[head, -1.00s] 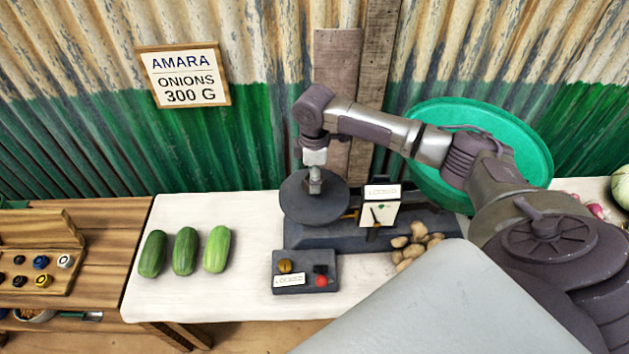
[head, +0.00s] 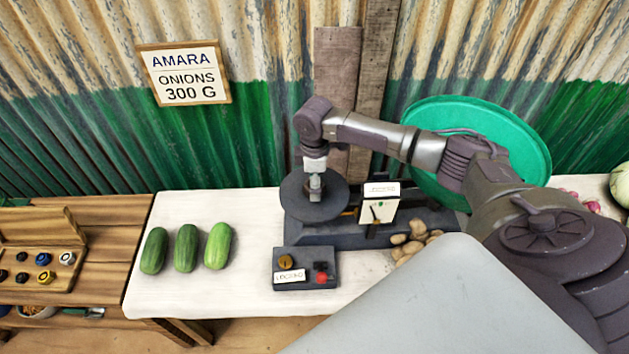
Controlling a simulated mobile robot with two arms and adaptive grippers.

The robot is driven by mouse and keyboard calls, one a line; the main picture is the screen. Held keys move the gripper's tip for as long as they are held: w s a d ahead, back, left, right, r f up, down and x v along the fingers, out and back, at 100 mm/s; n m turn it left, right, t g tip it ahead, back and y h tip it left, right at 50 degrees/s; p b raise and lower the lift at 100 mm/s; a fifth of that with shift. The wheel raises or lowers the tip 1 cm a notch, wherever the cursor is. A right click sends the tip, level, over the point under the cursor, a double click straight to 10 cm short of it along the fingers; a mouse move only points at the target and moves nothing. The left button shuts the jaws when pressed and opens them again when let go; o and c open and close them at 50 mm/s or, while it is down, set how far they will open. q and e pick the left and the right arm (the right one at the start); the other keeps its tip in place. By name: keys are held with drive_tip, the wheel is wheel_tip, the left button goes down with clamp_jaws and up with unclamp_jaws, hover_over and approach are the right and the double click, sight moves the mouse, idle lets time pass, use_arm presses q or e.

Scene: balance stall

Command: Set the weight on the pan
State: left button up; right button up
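The balance (head: 340,234) stands on the white table with its round dark pan (head: 335,209) on the left. My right gripper (head: 315,186) points straight down over the middle of the pan, close to its surface. A small grey piece shows at the fingertips, but I cannot tell whether it is a weight or the fingers themselves. Whether the fingers are open or shut is also too small to tell. The balance's white indicator plate (head: 377,212) faces me, with a small green mark. My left gripper is out of view.
A control box (head: 305,268) with a brass knob, a red button and a label stands in front. Cucumbers (head: 186,248) lie left, potatoes (head: 410,245) right. A wooden weight case (head: 40,260) is far left. A green basin (head: 535,140) leans behind my arm.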

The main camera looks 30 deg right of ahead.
drive_tip(key=shift+r, duration=0.1)
wheel_tip(320, 180, up, 12)
drive_tip(key=b, duration=0.2)
idle(0.7)
